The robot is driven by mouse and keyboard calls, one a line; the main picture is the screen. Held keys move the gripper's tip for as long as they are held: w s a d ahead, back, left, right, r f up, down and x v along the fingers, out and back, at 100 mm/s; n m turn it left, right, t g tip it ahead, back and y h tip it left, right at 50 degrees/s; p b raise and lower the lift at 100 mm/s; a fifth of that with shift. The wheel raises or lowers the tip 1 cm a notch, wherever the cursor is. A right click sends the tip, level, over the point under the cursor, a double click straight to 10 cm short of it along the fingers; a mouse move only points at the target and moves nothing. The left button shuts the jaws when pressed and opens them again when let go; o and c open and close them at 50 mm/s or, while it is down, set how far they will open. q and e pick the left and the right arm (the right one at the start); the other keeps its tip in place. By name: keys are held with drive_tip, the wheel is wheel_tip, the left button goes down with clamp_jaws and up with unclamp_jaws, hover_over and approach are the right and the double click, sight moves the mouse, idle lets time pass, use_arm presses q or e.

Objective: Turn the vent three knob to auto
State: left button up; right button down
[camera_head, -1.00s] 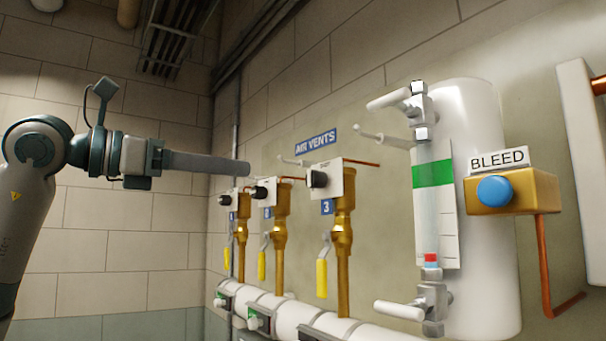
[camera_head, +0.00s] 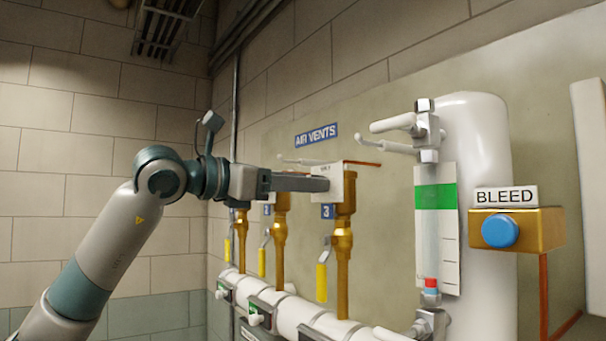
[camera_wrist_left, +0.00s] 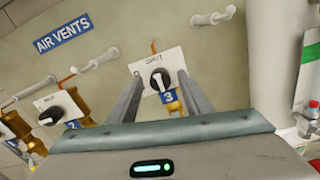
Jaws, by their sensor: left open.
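The vent three knob (camera_wrist_left: 160,80) is black with a white pointer mark, on a white plate (camera_wrist_left: 147,66) with small lettering I cannot read surely. In the head view the plate (camera_head: 349,188) sits on the brass valve (camera_head: 342,240) above the blue 3 label (camera_head: 327,211), and the knob is hidden by my gripper. My left gripper (camera_head: 326,184) is open, its fingertips at the plate. In the left wrist view the gripper's fingers (camera_wrist_left: 160,90) lie either side of the knob; I cannot tell whether they touch it. My right gripper is not in view.
Vent two's knob (camera_wrist_left: 50,115) is to the left in the wrist view. A yellow-handled lever (camera_head: 321,282) hangs below vent three. A white tank (camera_head: 480,150) and the BLEED box with its blue button (camera_head: 500,230) stand to the right. White rods (camera_head: 300,161) jut from the wall above.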

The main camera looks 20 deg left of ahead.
use_arm(q)
drive_tip(key=shift+w+d, duration=0.1)
drive_tip(key=c, duration=1.1)
drive_tip(key=shift+o, duration=0.2)
